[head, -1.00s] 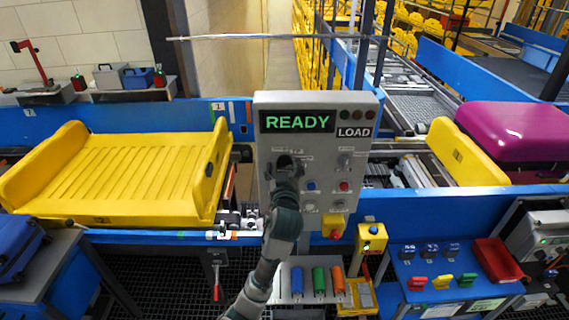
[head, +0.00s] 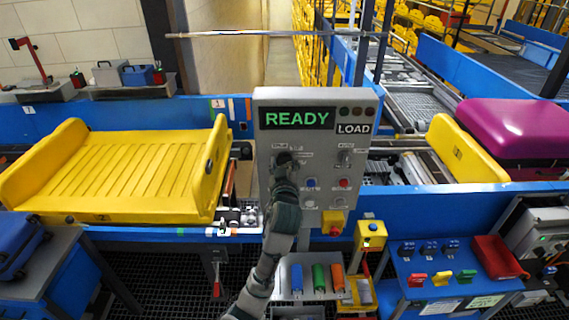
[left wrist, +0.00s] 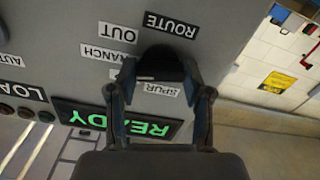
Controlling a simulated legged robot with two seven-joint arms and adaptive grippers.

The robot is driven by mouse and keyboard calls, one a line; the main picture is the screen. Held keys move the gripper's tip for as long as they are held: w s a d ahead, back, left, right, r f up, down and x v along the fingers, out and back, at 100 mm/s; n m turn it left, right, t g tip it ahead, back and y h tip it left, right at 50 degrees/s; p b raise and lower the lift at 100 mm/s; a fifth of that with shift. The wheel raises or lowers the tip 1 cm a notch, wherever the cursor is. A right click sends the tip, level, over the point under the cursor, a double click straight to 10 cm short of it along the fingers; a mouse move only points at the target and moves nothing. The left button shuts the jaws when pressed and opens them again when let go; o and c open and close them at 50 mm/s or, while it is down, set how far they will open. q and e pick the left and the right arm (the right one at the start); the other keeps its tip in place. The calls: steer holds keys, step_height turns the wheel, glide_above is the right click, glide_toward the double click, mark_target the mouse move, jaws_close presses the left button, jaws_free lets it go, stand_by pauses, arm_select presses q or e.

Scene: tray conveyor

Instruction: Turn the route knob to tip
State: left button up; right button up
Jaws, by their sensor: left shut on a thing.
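The grey control panel (head: 322,205) stands in the middle of the head view, its screen reading READY with LOAD beside it. My left gripper (head: 284,167) is shut on the knob, with a finger on each side in the left wrist view (left wrist: 160,92). A pale mark on the knob points toward SPUR. My right gripper is not in view.
A second knob (head: 345,155), blue and red buttons, and a red stop button on yellow (head: 334,224) sit close by on the panel. A yellow tray (head: 120,175) lies left on the conveyor. A purple suitcase (head: 515,135) is at the right.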

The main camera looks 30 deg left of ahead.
mark_target(284, 128)
arm_select(q)
steer(key=n+b, duration=0.1)
steer(key=n, duration=0.2)
steer(key=shift+a+n, duration=0.1)
steer(key=shift+n, duration=1.9)
steer(key=o, duration=1.2)
steer(key=shift+c, duration=0.2)
step_height(284, 128, up, 9)
steer(key=shift+a+f, duration=0.1)
steer(key=shift+d+r, duration=0.25)
steer(key=shift+r, duration=0.3)
